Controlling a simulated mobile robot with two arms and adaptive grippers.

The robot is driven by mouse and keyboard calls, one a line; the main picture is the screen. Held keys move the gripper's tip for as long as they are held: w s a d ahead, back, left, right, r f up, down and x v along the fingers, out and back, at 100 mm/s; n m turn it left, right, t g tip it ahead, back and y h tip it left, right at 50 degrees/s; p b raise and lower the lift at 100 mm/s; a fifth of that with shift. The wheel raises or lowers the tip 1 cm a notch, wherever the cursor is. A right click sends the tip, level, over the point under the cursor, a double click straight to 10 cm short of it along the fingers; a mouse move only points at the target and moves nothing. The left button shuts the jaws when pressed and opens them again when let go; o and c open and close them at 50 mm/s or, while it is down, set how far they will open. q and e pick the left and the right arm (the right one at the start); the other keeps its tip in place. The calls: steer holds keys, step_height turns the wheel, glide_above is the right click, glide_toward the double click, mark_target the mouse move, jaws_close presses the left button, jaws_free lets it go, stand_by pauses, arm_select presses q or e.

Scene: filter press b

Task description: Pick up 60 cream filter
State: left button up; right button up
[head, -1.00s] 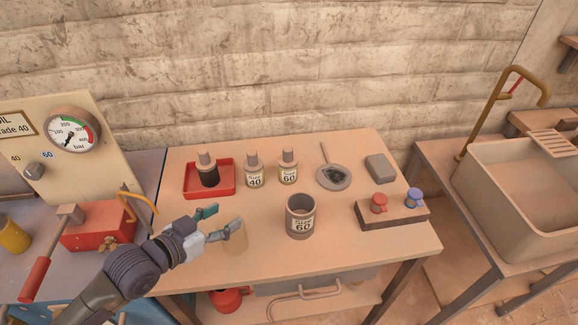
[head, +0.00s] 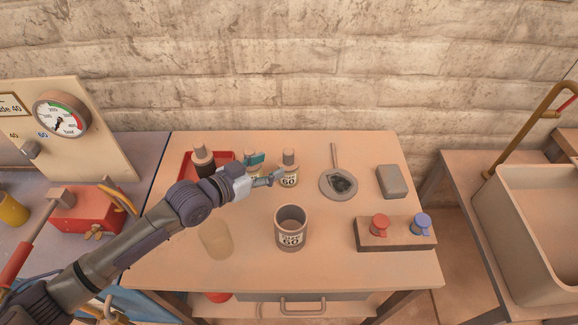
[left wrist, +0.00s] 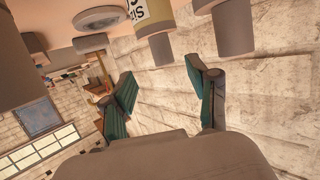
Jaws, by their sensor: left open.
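The 60 cream filter (head: 289,180) stands upright on the table, with a grey knob on top and a "60" label. My left gripper (head: 267,168) is open and empty just left of it, close by; contact cannot be told. My right gripper is out of view.
A grey size 60 cup (head: 291,226) stands in front. A red tray (head: 186,164) with a dark filter (head: 205,168) is left. A round grey pan (head: 339,184), grey block (head: 391,181) and valve block (head: 396,236) are right. A pale translucent cylinder (head: 215,239) is front left.

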mark_target(285, 157)
arm_select(q)
steer(key=p+x, duration=0.1)
steer(key=x, duration=0.7)
steer(key=shift+w+r+p, duration=0.1)
steer(key=shift+w+p, duration=0.25)
steer(key=shift+p, duration=0.05)
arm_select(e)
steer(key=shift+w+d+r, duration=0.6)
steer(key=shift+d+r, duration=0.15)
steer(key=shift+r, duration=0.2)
arm_select(q)
steer(key=shift+s, duration=0.1)
steer(key=c, duration=0.4)
jaws_close()
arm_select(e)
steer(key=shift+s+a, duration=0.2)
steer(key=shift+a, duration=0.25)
